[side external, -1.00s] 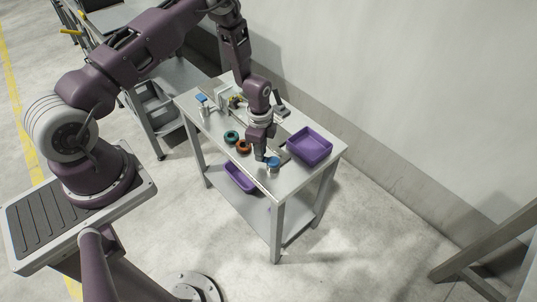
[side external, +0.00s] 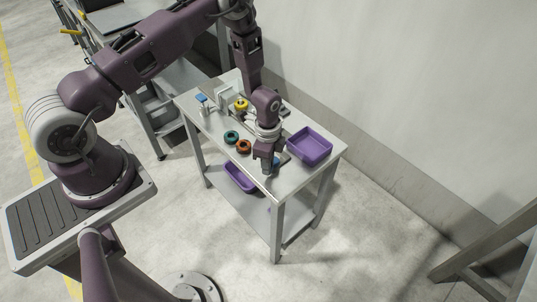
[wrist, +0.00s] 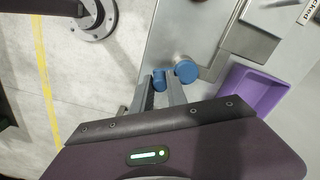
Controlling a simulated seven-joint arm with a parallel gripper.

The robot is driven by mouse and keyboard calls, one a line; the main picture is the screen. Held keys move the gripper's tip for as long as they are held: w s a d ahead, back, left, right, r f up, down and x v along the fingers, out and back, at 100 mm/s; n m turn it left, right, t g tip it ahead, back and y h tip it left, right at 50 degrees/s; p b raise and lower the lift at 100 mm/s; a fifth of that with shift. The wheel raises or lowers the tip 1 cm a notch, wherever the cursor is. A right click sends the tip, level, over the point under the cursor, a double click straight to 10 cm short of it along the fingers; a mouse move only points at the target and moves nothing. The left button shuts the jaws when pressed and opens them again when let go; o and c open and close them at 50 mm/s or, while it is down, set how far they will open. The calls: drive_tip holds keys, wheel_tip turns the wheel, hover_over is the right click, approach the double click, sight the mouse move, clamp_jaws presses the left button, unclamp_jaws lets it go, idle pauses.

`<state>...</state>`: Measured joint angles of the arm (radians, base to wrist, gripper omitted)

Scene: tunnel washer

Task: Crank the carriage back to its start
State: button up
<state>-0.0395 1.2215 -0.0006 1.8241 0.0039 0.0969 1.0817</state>
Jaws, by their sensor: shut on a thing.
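The crank shows in the wrist view as a large blue disc (wrist: 186,71) with a smaller blue knob (wrist: 158,79) beside it. My gripper (wrist: 161,86) has its two fingers closed around the small knob. In the side view my gripper (side external: 266,169) is low over the front end of the bench, with a bit of the blue crank part (side external: 276,161) showing behind it. A yellow ring (side external: 241,104) is near the bench's far end, by a pale block (side external: 228,92). I cannot make out the carriage clearly; my arm hides the middle of the bench.
A purple tray (side external: 310,146) stands on the bench's right side. A teal ring (side external: 231,137) and an orange ring (side external: 244,146) lie left of my gripper. A blue-topped fixture (side external: 201,99) stands at the far left. Another purple tray (side external: 240,177) is on the lower shelf.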

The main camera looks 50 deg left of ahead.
drive_tip(key=shift+w+d, duration=0.85)
drive_tip(key=shift+d, duration=0.05)
drive_tip(key=shift+w+d, duration=0.15)
drive_tip(key=shift+w, duration=0.45)
drive_tip(key=shift+w+d, duration=0.15)
drive_tip(key=shift+w, duration=0.4)
drive_tip(key=o, duration=0.9)
drive_tip(key=shift+s, duration=0.1)
drive_tip(key=shift+r, duration=3.5)
